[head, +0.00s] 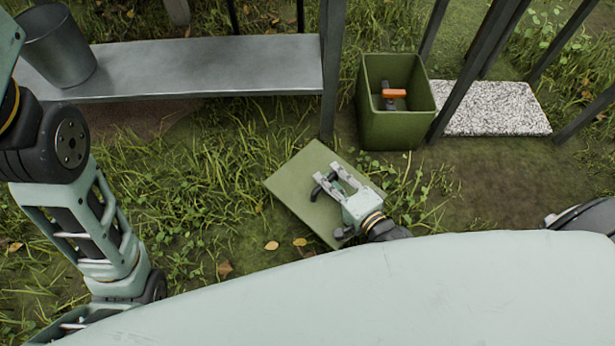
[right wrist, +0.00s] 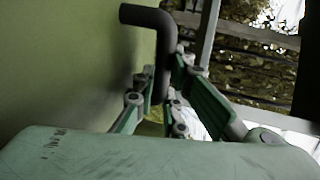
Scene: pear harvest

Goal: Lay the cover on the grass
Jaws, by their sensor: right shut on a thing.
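The cover (head: 295,186) is a flat olive-green panel with a dark bent handle, seen over the grass (head: 210,215) in the middle of the head view. My right gripper (head: 329,179) is shut on the cover's handle. In the right wrist view the dark handle (right wrist: 153,18) stands between the fingers, and the cover's green face (right wrist: 60,55) fills the left side. I cannot tell whether the cover touches the grass or hangs just above it. My left arm shows at the left, but its gripper is out of sight.
An open green bin (head: 390,133) with an orange-handled tool (head: 393,93) inside stands behind the cover. A grey bench (head: 200,72) holds a metal bucket (head: 58,48). Dark posts and a speckled slab (head: 495,108) are at the right. Grass left of the cover is clear.

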